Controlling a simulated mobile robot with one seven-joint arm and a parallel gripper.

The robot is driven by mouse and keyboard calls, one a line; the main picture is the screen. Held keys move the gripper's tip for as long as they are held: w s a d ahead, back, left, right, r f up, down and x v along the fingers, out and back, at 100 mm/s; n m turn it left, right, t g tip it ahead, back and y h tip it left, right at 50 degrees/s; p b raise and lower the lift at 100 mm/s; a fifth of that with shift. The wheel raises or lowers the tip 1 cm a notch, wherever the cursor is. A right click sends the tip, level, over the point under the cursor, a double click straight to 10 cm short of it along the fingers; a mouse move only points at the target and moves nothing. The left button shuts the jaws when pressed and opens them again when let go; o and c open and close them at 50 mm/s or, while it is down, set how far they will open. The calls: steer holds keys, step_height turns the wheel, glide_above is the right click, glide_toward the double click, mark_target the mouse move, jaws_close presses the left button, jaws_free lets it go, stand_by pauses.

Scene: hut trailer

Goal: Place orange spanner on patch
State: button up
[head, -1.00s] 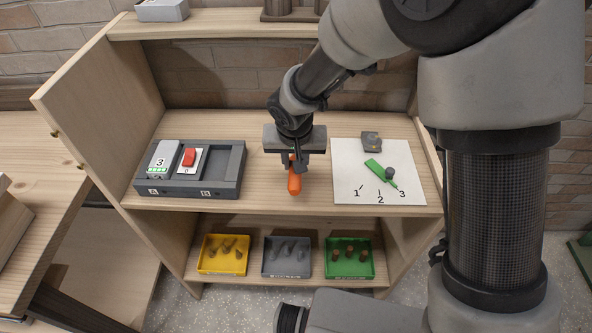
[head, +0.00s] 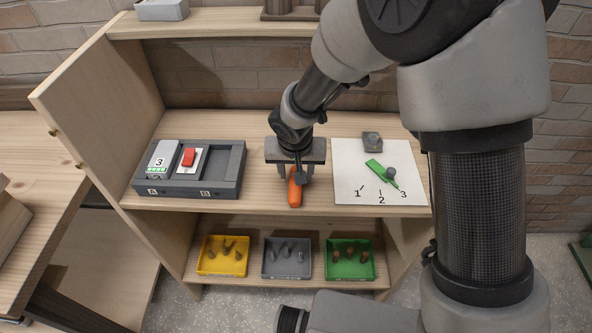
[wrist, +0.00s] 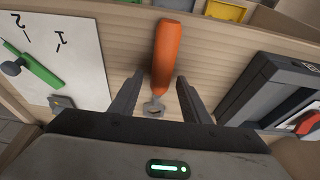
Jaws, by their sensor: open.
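The orange spanner (head: 295,192) lies on the wooden shelf, between the grey box unit and the white sheet. In the wrist view its orange handle (wrist: 167,52) points away and its grey metal head is nearer my palm. My gripper (head: 297,176) is open right over it. In the wrist view the two fingers (wrist: 158,84) stand on either side of the spanner with gaps showing, so it is not gripped. In the head view my gripper hides the spanner's head end. I cannot tell which surface is the patch.
To the right lies the white sheet (head: 350,185) with numbers, a green pointer (head: 375,170) and a small grey block (head: 372,138). To the left stands the grey unit (head: 228,165) with a red switch (head: 188,157). Yellow (head: 205,268), grey and green trays sit on the lower shelf.

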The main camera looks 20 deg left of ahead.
steer(key=shift+r+p, duration=0.3)
steer(key=shift+r, duration=0.15)
steer(key=v, duration=1.1)
steer(key=shift+r+p, duration=0.2)
steer(key=shift+p, duration=0.25)
steer(key=s+d+r+m+h, duration=0.1)
steer(key=d+r, duration=0.4)
steer(key=d, duration=0.3)
steer(key=s+d+r, duration=0.1)
steer(key=d+r, duration=0.5)
steer(key=d, duration=0.2)
steer(key=s+d+r+m+t, duration=0.1)
steer(key=s+d+r, duration=0.3)
steer(key=s+d, duration=0.7)
steer(key=shift+s+d+r+m+t, duration=0.3)
steer(key=shift+s+d+r+t, duration=0.1)
